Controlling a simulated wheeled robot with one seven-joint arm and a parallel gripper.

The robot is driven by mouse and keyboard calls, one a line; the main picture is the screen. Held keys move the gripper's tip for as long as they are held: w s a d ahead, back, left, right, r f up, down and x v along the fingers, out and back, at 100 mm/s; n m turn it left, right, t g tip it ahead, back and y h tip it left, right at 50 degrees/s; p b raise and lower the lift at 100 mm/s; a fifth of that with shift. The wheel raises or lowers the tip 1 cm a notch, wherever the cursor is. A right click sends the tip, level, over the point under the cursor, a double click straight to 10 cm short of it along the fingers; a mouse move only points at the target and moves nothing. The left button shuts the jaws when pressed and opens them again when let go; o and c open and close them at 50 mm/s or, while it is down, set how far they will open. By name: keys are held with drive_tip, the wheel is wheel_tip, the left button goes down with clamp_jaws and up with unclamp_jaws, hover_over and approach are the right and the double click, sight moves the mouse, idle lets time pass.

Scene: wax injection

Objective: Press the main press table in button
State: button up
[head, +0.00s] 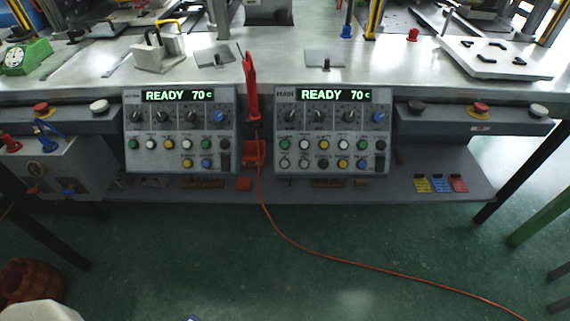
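The main panel (283,96) is a grey control box hanging at the front of the workbench, right of centre in the head view. It is labelled MAIN, and its lit green display (336,95) reads READY 70 c. Black knobs (319,116) and a blue knob (378,117) sit in its upper row. Two rows of small round buttons lie below, including a green button (285,144), a yellow button (342,163) and a blue button (361,164). The small labels are too blurred to tell which is table in. My gripper is not in view.
A similar panel (133,118) with READY 70 c is to the left. A red tool (251,88) with an orange cable (330,262) hangs between the panels. Red button (481,107) boxes flank them. A grey shelf (300,191) lies below; open green floor (200,250) is in front.

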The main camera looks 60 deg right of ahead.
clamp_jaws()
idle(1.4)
